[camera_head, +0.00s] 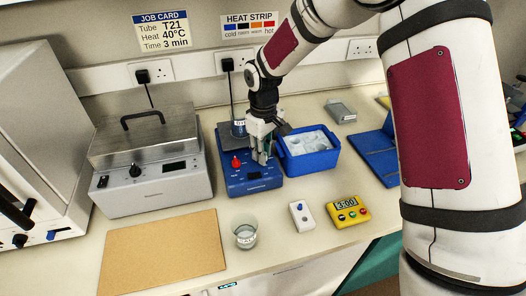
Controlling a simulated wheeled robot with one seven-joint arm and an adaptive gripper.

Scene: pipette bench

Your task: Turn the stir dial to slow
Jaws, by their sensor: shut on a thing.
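The blue stirrer hotplate (228,184) stands in the middle of the bench, with a red knob (236,162) on the left of its sloped front panel and a small dark display below. A beaker stands on its back part, partly behind my arm. My gripper (262,158) points down at the right side of that panel, to the right of the red knob. Its fingers are shut on the stir dial, which they hide almost wholly. The dial's pointer and marks cannot be read in this view.
A blue ice tub (311,165) stands close to the right of my gripper. A grey water bath (153,190) with a metal lid is on the left. A glass beaker (245,236), a white device (302,215) and a yellow timer (348,212) stand in front. A tan mat (163,252) lies clear.

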